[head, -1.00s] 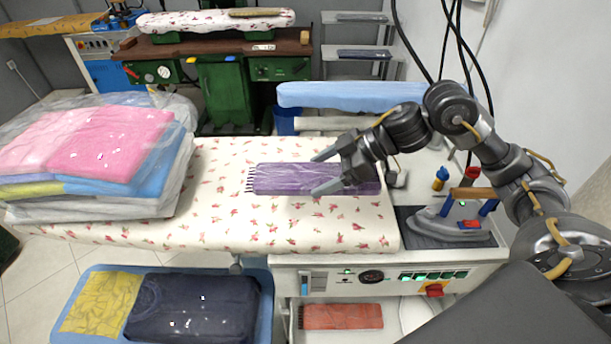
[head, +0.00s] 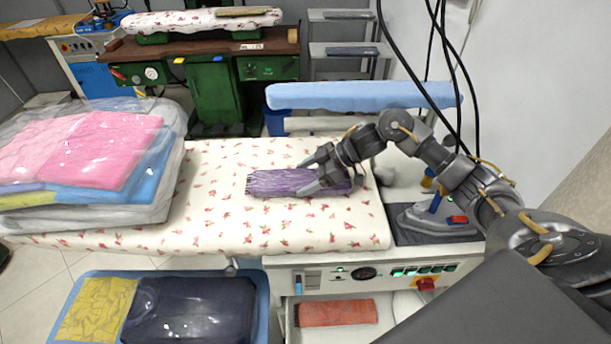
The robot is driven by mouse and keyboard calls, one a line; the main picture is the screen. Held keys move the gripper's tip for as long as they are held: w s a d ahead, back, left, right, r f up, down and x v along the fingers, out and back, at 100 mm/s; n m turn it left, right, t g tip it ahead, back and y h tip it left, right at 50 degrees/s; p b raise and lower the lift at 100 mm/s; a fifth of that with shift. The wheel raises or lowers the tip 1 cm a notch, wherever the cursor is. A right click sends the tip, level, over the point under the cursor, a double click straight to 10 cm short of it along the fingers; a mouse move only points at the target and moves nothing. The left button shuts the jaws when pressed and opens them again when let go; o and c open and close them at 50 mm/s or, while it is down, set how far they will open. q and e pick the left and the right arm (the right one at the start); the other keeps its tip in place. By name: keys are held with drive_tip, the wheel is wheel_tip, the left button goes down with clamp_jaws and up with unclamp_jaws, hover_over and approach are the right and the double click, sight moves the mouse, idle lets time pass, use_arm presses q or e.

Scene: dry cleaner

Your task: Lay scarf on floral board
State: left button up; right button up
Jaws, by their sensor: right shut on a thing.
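The purple fringed scarf (head: 274,184) lies folded on the floral board (head: 230,222), its fringe toward the left. The board is cream with small red flowers. My right gripper (head: 312,176) is over the scarf's middle and shut on it, its fingers across the scarf's width. The scarf looks slightly bunched between the fingers. Its right part is partly hidden behind the gripper. Whether the scarf is lifted off the board I cannot tell. My left gripper is not in view.
Plastic-wrapped folded laundry (head: 95,150) covers the board's left part. An iron (head: 435,215) stands on a dark pad at the right. A red folded scarf (head: 337,312) lies on the shelf below. A blue bin (head: 255,330) with clothes is front left. The board's front middle is clear.

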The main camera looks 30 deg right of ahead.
drive_tip(key=shift+f, duration=0.2)
drive_tip(key=shift+f, duration=0.15)
drive_tip(key=o, duration=1)
drive_tip(key=shift+o, duration=0.2)
drive_tip(key=shift+d+r, duration=0.15)
drive_tip(key=shift+r, duration=0.1)
drive_tip(key=b+v, duration=0.2)
drive_tip(key=v, duration=0.9)
drive_tip(key=shift+s+d+r, duration=0.2)
drive_tip(key=shift+r, duration=0.05)
drive_tip(key=shift+a, duration=0.1)
